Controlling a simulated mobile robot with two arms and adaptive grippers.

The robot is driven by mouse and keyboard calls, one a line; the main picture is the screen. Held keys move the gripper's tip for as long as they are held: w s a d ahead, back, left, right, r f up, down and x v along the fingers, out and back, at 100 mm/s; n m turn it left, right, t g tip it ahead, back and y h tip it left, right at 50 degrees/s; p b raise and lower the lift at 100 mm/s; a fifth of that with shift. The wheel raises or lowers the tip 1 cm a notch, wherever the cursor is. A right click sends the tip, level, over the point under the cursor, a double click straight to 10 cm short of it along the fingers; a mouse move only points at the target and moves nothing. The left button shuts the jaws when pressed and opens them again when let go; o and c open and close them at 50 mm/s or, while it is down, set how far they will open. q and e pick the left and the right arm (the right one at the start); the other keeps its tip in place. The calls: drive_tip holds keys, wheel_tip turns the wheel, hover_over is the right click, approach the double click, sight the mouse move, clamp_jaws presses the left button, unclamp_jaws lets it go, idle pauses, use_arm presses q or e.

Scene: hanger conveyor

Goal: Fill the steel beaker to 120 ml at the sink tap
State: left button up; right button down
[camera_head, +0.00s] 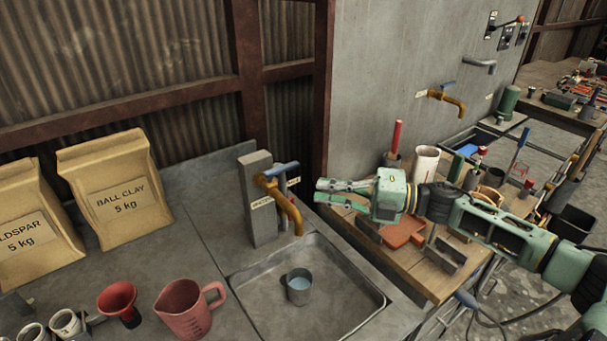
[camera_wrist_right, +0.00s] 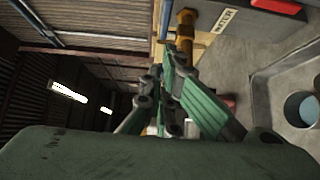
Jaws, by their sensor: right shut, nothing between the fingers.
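The steel beaker (camera_head: 298,287) stands upright in the sink basin (camera_head: 335,266), with pale bluish liquid inside. Its level against any marks cannot be read. It also shows at the right edge of the right wrist view (camera_wrist_right: 301,108). The brass sink tap (camera_head: 289,212), on a grey post, has its spout above the basin near the beaker. Its blue lever (camera_head: 283,168) is on top. No stream shows below the spout. My right gripper (camera_head: 317,191) is shut and empty, just right of the tap. My left gripper is not in view.
A red jug (camera_head: 187,308) and a red funnel (camera_head: 120,303) stand left of the sink. Paper sacks (camera_head: 118,187) stand behind them. A wooden bench (camera_head: 441,278) with tools and pots lies under my right arm. A second brass tap (camera_head: 446,101) is on the wall.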

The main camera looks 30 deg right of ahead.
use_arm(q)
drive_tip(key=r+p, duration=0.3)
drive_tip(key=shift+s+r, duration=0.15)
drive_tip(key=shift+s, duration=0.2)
use_arm(e)
drive_tip(key=w+a, duration=0.3)
drive_tip(key=w, duration=0.3)
